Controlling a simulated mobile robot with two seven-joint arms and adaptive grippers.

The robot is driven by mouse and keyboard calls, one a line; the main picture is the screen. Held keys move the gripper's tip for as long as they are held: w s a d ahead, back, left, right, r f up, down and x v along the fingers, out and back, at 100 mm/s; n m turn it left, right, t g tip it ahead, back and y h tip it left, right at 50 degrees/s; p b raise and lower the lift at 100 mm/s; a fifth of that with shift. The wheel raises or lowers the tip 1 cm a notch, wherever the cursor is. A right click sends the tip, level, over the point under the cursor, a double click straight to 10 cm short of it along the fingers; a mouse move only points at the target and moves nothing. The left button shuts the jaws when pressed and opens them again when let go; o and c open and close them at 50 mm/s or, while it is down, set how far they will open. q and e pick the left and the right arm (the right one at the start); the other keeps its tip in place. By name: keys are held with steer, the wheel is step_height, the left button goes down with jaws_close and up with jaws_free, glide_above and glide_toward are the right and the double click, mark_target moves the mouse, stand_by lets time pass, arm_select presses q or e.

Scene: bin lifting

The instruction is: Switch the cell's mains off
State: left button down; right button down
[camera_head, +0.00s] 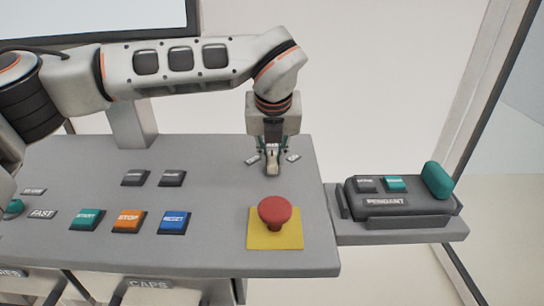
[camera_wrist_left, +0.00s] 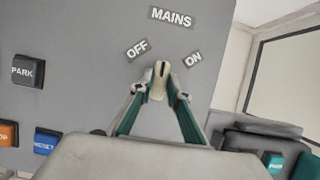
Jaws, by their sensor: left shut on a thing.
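The mains switch is a pale knob with a dark pointer line, on the grey panel (camera_head: 210,245); the knob shows in the head view (camera_head: 272,168) and the left wrist view (camera_wrist_left: 159,76). The MAINS label (camera_wrist_left: 171,15) is beyond it, with the OFF label (camera_wrist_left: 137,49) on the left and the ON label (camera_wrist_left: 193,58) on the right. The pointer lies roughly midway between OFF and ON. My left gripper (camera_head: 272,152) points down and is shut on the knob, its fingers on either side, also in the wrist view (camera_wrist_left: 160,92). My right gripper is out of view.
A red mushroom button (camera_head: 275,210) on a yellow plate is in front of the knob. START (camera_head: 87,219), STOP (camera_head: 129,219) and a blue button (camera_head: 173,221) are to the left. A pendant (camera_head: 400,200) rests on a side shelf at the right. A screen (camera_head: 90,15) is behind my left arm.

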arm_select(q)
steer(key=n+y, duration=0.1)
steer(key=n, duration=0.3)
steer(key=shift+d+r+n+y, duration=0.1)
steer(key=shift+n+y, duration=0.2)
steer(key=shift+y, duration=0.1)
steer(key=shift+w+n+g+y, duration=0.1)
steer(key=shift+n+g+y, duration=0.55)
steer(key=shift+n, duration=1.35)
steer(key=c, duration=1.9)
jaws_free()
steer(key=v, duration=0.7)
steer(key=shift+d+r, duration=0.15)
